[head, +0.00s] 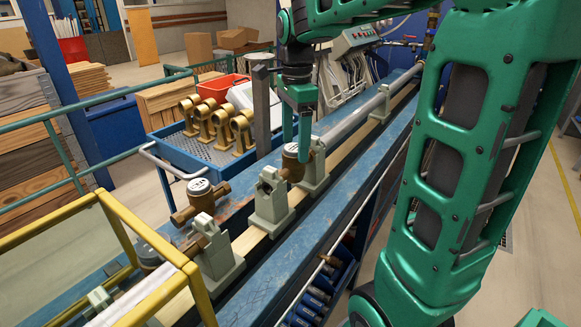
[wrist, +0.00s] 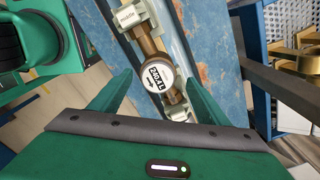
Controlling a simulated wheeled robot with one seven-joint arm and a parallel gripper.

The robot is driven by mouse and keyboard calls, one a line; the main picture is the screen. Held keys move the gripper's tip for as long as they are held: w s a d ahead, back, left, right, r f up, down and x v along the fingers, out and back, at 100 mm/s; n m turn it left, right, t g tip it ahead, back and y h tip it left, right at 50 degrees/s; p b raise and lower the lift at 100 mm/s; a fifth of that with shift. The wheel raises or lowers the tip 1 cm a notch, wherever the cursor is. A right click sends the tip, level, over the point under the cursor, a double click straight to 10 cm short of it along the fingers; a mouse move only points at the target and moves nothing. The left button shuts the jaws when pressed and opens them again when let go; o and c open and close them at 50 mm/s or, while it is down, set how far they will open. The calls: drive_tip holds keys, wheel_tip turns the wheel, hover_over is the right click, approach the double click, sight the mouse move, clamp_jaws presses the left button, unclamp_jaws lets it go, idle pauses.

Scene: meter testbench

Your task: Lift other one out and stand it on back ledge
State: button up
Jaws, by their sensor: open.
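A brass water meter (head: 293,165) with a round white dial sits in the bench line between grey clamp blocks, one nearer (head: 271,200) and one farther (head: 316,168). In the wrist view the meter (wrist: 158,78) shows its dial between my fingers. My gripper (head: 298,140) is open and points down over this meter, one finger on each side; I cannot tell whether they touch it. A second brass meter (head: 200,197) with a white dial appears to stand on the blue back ledge (head: 240,195), nearer the yellow frame. My fingers partly hide the first meter in the head view.
A blue cart (head: 190,152) with several brass fittings (head: 218,120) and a red bin (head: 222,88) stands behind the bench. A grey post (head: 262,110) rises close behind my gripper. A yellow frame (head: 130,225) guards the near end. The ledge right of the second meter looks clear.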

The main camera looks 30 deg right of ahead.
sight(294, 160)
drive_tip(key=shift+s+a+f, duration=0.1)
drive_tip(key=shift+a+f, duration=0.05)
drive_tip(key=shift+f, duration=2.95)
drive_tip(key=c, duration=1.3)
drive_tip(key=shift+r, duration=0.1)
drive_tip(key=c, duration=0.4)
drive_tip(key=shift+c, duration=0.2)
drive_tip(key=shift+r, duration=0.1)
